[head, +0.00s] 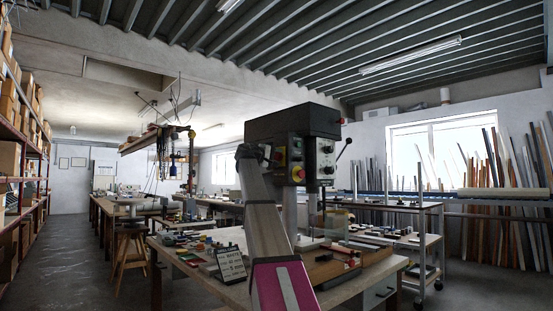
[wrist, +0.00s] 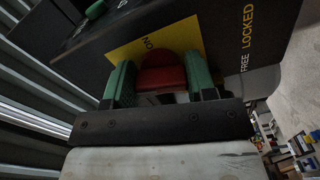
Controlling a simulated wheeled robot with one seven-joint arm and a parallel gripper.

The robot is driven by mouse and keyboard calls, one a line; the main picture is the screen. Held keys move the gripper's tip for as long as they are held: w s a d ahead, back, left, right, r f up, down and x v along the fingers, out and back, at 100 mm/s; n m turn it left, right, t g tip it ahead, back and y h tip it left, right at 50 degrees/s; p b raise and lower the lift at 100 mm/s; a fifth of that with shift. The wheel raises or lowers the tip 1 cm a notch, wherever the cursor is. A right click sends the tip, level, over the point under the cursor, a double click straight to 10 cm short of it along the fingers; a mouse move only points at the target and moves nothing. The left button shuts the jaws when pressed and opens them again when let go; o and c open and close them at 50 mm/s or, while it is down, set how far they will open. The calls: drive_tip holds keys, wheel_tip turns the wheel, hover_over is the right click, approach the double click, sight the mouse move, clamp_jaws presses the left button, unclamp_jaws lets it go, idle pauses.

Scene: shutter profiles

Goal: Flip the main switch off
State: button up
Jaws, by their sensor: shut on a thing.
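The main switch shows in the wrist view as a red handle (wrist: 163,70) on a yellow plate (wrist: 125,52) with the letters "ON" in part visible. My gripper (wrist: 160,78) has its two green-padded fingers on either side of the red handle, shut on it. The handle's lower part is hidden by the gripper body. In the head view my gripper (head: 266,153) is at the left side of the black machine head (head: 295,122), and only a small part of the switch shows there.
The machine's front panel carries a red knob on yellow (head: 297,173) and other controls close by. A lever with a ball end (head: 344,150) sticks out at its right. A workbench (head: 225,288) with small parts and a sign (head: 231,263) lies below.

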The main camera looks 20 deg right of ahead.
drive_tip(key=n, duration=0.3)
idle(0.4)
drive_tip(key=o, duration=0.9)
drive_tip(key=shift+o, duration=0.2)
drive_tip(key=shift+a, duration=0.1)
drive_tip(key=v, duration=1)
drive_tip(key=shift+a, duration=0.3)
drive_tip(key=shift+s+a, duration=0.1)
drive_tip(key=shift+s, duration=0.1)
